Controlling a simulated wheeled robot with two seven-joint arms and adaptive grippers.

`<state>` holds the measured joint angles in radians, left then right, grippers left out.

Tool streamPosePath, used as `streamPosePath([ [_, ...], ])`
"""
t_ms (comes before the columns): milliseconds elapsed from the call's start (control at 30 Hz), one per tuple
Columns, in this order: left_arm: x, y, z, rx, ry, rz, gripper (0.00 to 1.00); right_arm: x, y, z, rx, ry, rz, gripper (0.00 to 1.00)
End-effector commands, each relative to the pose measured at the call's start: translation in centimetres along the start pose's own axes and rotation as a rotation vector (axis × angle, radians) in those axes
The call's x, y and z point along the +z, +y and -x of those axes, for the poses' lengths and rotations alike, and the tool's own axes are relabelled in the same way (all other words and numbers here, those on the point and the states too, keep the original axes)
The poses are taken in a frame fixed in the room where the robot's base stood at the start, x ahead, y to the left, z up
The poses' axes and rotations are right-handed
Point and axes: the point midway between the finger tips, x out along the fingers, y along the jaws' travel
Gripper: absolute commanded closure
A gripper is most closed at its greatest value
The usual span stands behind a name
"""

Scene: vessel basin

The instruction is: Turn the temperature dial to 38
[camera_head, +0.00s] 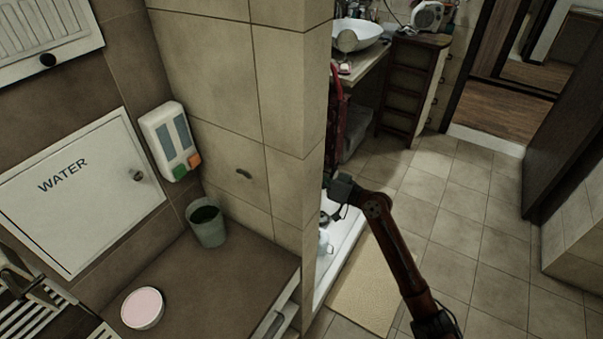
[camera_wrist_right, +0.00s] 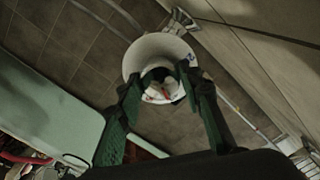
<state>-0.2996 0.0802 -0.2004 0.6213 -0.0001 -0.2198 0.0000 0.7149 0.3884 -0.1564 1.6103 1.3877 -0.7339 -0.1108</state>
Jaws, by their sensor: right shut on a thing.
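The temperature dial (camera_wrist_right: 140,59) seems to be the round white fitting in the right wrist view, with a darker opening and a small red mark inside. No scale or number is readable. My right gripper (camera_wrist_right: 160,82) has its green fingers on either side of the fitting's inner part and is shut on it. In the head view my right arm reaches from the lower right to the wall corner, where the wrist shows and the fingertips are hidden. I cannot make out my left gripper.
A tiled wall edge (camera_head: 316,150) stands left of my right arm. A beige mat (camera_head: 375,290) lies on the tiled floor. On the left are a ledge (camera_head: 235,275) with a cup (camera_head: 207,228) and a pink-topped bowl (camera_head: 142,308), and a WATER panel (camera_head: 90,205).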

Motion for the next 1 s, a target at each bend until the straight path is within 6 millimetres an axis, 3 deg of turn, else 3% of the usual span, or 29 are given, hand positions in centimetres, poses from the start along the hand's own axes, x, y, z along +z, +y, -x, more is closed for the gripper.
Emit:
streamPosePath([
  [333,0.1,0.0,0.0,0.000,-0.001,0.001,0.60,-0.1,0.0,0.0,0.001,0.004,-0.002,0.90],
  [367,0.1,0.0,0.0,0.000,-0.001,0.001,0.60,-0.1,0.0,0.0,0.001,0.004,-0.001,0.65],
  [600,0.1,0.0,0.0,0.000,-0.002,0.001,0.60,-0.1,0.0,0.0,0.000,0.002,-0.001,0.49],
  [867,0.3,0.0,0.0,0.000,-0.004,0.002,0.60,-0.1,0.0,0.1,0.000,0.001,-0.001,0.49],
  [1000,0.3,0.0,0.0,0.000,-0.003,0.001,0.60,-0.1,0.1,1.0,0.001,0.002,-0.001,0.49],
])
